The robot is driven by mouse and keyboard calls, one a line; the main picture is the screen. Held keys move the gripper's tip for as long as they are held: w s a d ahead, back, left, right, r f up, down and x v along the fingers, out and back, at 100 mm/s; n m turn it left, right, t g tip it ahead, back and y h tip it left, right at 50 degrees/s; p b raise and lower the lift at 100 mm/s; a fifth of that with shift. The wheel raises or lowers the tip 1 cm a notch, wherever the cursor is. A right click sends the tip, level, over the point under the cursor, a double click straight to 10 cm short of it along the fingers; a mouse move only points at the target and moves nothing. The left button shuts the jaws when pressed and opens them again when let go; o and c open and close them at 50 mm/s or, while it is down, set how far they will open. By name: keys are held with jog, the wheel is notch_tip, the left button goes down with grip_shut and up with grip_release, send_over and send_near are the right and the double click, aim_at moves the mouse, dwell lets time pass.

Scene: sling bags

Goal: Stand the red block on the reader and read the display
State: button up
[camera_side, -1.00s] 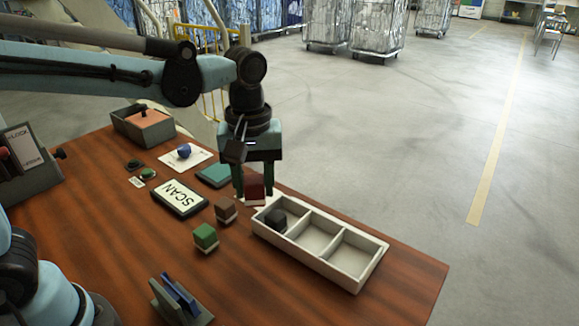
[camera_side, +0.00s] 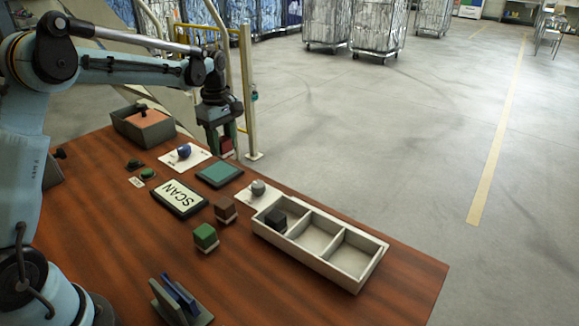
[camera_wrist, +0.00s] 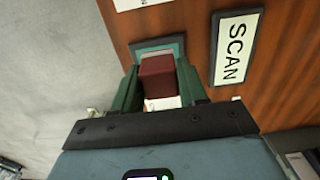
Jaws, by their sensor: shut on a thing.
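My gripper (camera_side: 222,141) is shut on the red block (camera_side: 227,147) and holds it raised, near the table's far edge in the side view. No writing is legible on the panel.
A white three-part tray (camera_side: 352,242) holds a black block (camera_side: 276,221). A green block (camera_side: 205,236) and a brown block (camera_side: 226,209) stand near it. A grey bin (camera_side: 145,133) stands at the back left.

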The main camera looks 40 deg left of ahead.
jog(key=a+f, duration=0.1)
jog(key=a, duration=0.2)
jog(key=a+f, duration=0.1)
jog(key=shift+w+a+f, duration=0.15)
jog(key=shift+w+f, duration=0.2)
jog(key=shift+w, duration=0.05)
jog(key=shift+f, duration=2)
jog(key=shift+f, duration=0.25)
jog(key=o, duration=1.1)
jog(key=shift+c, duration=0.2)
jog(key=shift+r, duration=0.15)
